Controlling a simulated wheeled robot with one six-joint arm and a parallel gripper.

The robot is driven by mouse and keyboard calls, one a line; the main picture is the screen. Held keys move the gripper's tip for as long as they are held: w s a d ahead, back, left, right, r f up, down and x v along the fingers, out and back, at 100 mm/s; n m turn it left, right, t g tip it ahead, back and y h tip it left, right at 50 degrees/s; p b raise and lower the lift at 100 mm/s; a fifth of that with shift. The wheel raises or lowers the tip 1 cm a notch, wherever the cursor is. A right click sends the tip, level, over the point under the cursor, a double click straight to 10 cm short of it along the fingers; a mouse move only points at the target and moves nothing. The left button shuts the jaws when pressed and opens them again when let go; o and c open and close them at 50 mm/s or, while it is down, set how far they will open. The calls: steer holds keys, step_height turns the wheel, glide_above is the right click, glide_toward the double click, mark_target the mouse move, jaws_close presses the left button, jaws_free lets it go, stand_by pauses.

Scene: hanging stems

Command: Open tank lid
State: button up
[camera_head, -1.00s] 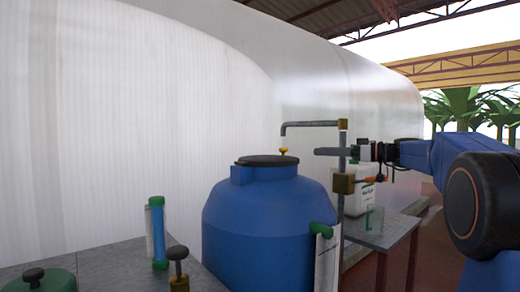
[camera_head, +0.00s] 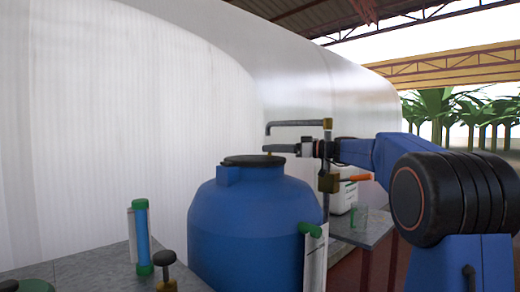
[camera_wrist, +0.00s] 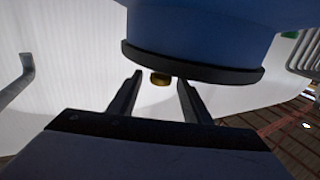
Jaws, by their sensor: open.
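The blue tank (camera_head: 240,215) stands upright on the head view's middle, with a black lid (camera_head: 252,161) lying flat on its neck. In the wrist view the lid (camera_wrist: 190,66) shows as a dark rim along the tank's blue neck, which hangs in from the top. My gripper (camera_head: 266,151) is level, just above the lid's right side. In the wrist view my gripper (camera_wrist: 158,84) is open, its two fingers apart with the lid's rim just beyond the tips. No contact with the lid shows.
A white container (camera_head: 345,195) and a blue tube (camera_head: 142,237) stand on side tables.

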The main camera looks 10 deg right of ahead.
steer(key=shift+x, duration=2.9)
jaws_close()
